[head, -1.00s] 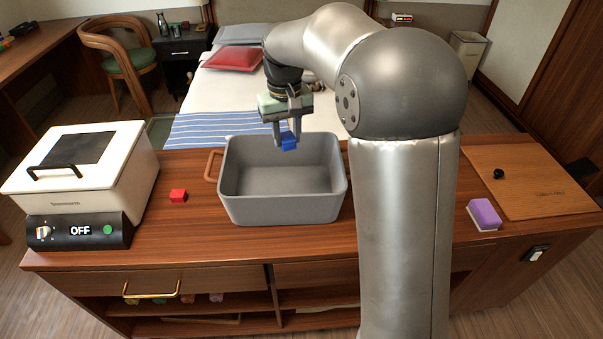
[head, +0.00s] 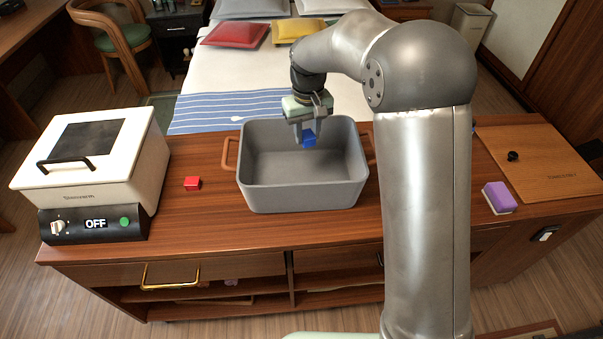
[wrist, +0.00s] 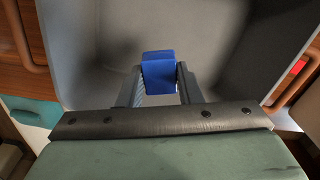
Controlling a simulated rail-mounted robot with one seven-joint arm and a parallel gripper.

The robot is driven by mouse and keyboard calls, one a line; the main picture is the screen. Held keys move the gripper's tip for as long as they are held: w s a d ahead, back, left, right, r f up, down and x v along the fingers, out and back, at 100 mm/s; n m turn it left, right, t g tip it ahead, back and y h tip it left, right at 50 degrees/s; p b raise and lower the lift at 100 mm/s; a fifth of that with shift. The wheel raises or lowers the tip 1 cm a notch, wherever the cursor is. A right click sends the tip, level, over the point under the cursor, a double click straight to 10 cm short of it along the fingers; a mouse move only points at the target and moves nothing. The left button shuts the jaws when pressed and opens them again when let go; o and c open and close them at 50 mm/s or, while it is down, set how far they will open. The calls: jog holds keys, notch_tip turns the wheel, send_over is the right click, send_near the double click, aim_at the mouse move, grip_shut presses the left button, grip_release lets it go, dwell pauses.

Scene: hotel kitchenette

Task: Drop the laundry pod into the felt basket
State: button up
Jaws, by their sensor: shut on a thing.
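The laundry pod is a small blue block (head: 309,139), also in the wrist view (wrist: 158,70). My gripper (head: 305,132) is shut on it and points down; in the wrist view its two fingers hold the blue block between their tips. The felt basket is a grey open bin (head: 304,198) with reddish-brown side handles on the counter. The block is over the basket's opening, near its back half. The grey floor of the basket fills the wrist view (wrist: 215,45) behind the block. How far the block is above that floor is hard to tell.
A red block (head: 192,183) lies left of the basket. A white cooker (head: 90,160) reading OFF stands further left. At right are a purple sponge (head: 498,197) and a wooden board (head: 540,165). A bed (head: 240,75) is behind the counter.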

jog(key=shift+f, duration=0.6)
jog(key=o, duration=1)
jog(key=shift+o, duration=0.2)
jog(key=shift+r, duration=0.1)
notch_tip(320, 180, up, 17)
jog(key=shift+r, duration=0.2)
